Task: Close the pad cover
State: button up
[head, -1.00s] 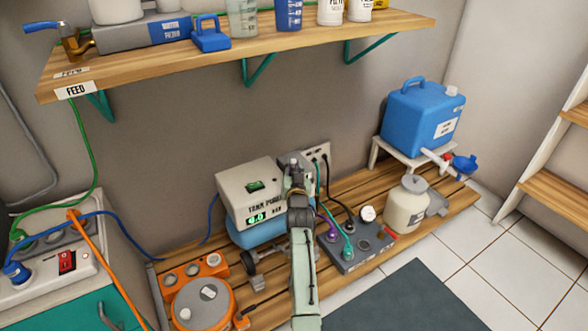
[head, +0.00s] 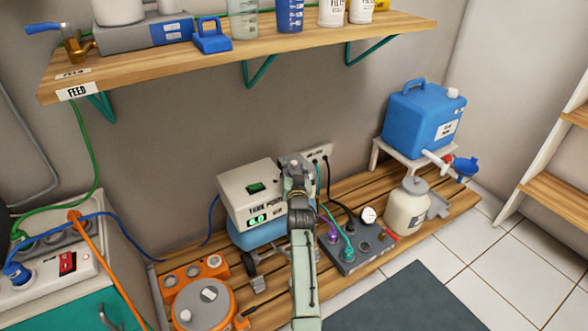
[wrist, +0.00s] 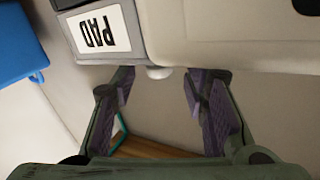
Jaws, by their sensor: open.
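In the wrist view a white label reading PAD (wrist: 99,32) appears upside down on a grey block (wrist: 143,40) at the upper left. The pad cover cannot be told apart clearly, nor whether it is open. A small pale rounded knob (wrist: 158,72) shows beside the block, beyond and between my fingertips. My gripper (wrist: 160,82) is open with nothing between its purple-padded fingers. In the head view my gripper (head: 294,163) is at the right side of the tank pump box (head: 246,192), and my arm hides part of what lies behind.
A wooden shelf (head: 165,64) with bottles hangs above. Below is a slatted bench (head: 350,292) with an orange unit (head: 203,306), a grey valve block (head: 350,262), a cream jar (head: 405,211) and a blue tank (head: 420,120). Cables run close to the right of my gripper.

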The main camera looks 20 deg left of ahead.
notch_tip(320, 180, up, 10)
dwell(0.4)
jog(key=shift+f, duration=0.1)
